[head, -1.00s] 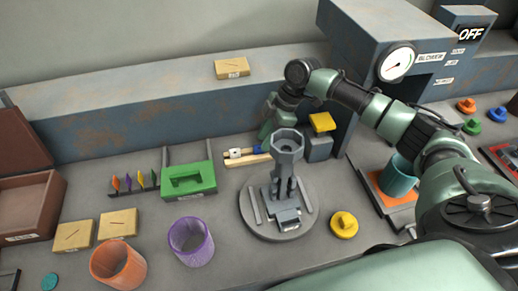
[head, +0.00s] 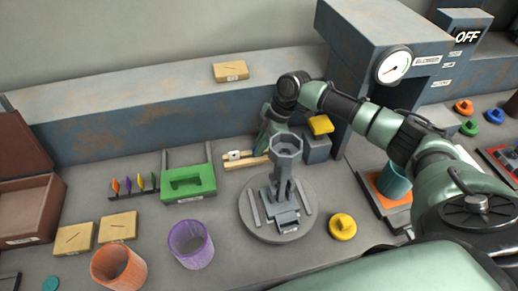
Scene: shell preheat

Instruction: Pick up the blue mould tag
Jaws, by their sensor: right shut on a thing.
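My right gripper (head: 266,143) is at the back middle of the bench, beside the wooden strip and behind the grey hexagonal funnel. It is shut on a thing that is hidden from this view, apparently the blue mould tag. No blue tag shows on the wooden strip (head: 245,161), where a white piece (head: 234,155) with dark marks remains. The tag rack (head: 133,191) at the left holds orange, purple, yellow and green tags. My left gripper is out of view.
The funnel stand's round base (head: 260,226) stands in front of my right gripper. A grey block with a yellow top (head: 320,125) is close to its right. A green holder (head: 188,183) stands to the left, with purple (head: 191,244) and orange (head: 119,267) cups in front.

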